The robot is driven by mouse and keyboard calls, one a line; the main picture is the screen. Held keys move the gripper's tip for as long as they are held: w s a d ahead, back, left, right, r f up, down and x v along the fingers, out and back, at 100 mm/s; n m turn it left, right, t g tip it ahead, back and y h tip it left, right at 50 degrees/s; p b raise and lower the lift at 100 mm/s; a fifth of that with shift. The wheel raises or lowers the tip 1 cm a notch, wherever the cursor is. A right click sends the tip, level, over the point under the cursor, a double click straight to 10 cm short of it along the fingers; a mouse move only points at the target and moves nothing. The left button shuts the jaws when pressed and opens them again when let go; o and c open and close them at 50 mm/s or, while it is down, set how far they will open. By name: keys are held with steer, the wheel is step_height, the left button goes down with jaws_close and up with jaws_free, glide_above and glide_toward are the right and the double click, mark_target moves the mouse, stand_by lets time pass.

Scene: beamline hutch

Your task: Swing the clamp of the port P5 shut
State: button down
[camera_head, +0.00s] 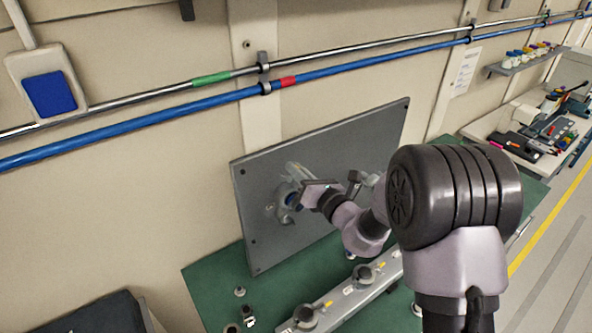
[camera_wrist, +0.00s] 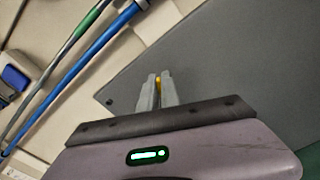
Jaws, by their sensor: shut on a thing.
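A grey upright panel (camera_head: 330,165) stands on the green bench and carries a round port (camera_head: 285,198) with a grey metal ring and a blue centre. No label is readable, so I cannot tell from it that this is P5. My gripper (camera_head: 297,172) is at the upper part of this port, its fingers towards the panel. In the wrist view my gripper (camera_wrist: 157,80) has its two fingers nearly together on a thin yellow piece (camera_wrist: 158,82), which looks like part of the clamp. My fingers hide most of it, and the clamp's angle cannot be made out.
A grey rail (camera_head: 345,298) with round fittings lies on the green bench (camera_head: 215,285) in front of the panel. Small parts (camera_head: 247,315) stand at its left. A blue pipe (camera_head: 180,110) runs along the wall above. A cluttered side bench (camera_head: 490,125) is at the right.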

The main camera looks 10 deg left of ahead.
stand_by(0.4)
steer(key=shift+w+d+f+m+p, duration=0.45)
steer(key=shift+w+d+m, duration=0.2)
steer(key=shift+m, duration=0.25)
steer(key=w+d+f+m, duration=0.1)
steer(key=w+f+m, duration=0.1)
steer(key=f+m, duration=0.2)
steer(key=w+d+f+m, duration=0.2)
steer(key=f+m, duration=0.3)
steer(key=m, duration=0.2)
steer(key=shift+d+f+p, duration=0.2)
steer(key=shift+d+p, duration=0.05)
steer(key=shift+p, duration=0.1)
steer(key=shift+s+f, duration=0.1)
steer(key=shift+f, duration=0.1)
steer(key=c, duration=1.6)
jaws_free()
steer(key=shift+r, duration=0.1)
